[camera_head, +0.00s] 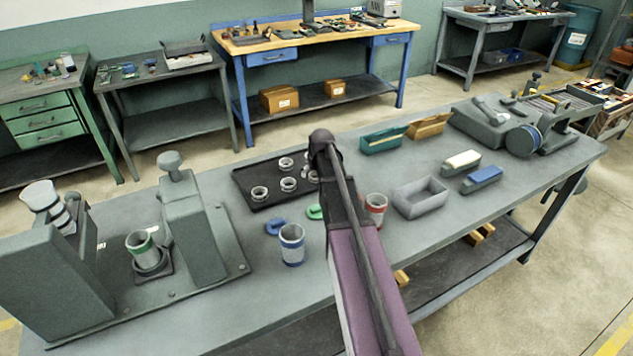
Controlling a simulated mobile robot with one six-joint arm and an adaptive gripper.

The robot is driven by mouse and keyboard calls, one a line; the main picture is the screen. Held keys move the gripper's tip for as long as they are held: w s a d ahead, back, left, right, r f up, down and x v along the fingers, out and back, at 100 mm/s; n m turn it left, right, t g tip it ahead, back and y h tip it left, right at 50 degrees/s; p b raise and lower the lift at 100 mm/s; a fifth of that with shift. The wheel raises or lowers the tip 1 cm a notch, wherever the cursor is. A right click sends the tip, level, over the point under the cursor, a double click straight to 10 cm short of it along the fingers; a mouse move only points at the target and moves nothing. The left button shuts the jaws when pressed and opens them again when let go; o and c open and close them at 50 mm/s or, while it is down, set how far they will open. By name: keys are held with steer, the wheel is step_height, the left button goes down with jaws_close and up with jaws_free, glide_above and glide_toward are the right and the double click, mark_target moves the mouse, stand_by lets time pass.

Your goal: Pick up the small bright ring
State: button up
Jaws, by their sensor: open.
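Several pale metallic rings, one at the near left (259,193), one in the middle (288,184) and one at the back (286,164), lie apart on a black tray (246,176) on the grey workbench. Another ring (312,177) is beside my arm. They look alike in brightness at this scale, so I cannot tell which is the small bright one. My arm reaches up from the bottom centre and covers the tray's right part. My gripper does not show; the arm hides that area.
A grey grinder-like machine (197,240) is left of the tray. A grey open bin (420,197) and small blocks are to the right.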

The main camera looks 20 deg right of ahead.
steer(key=shift+w+f, duration=0.15)
steer(key=shift+f, duration=0.25)
stand_by(0.3)
steer(key=c, duration=1.2)
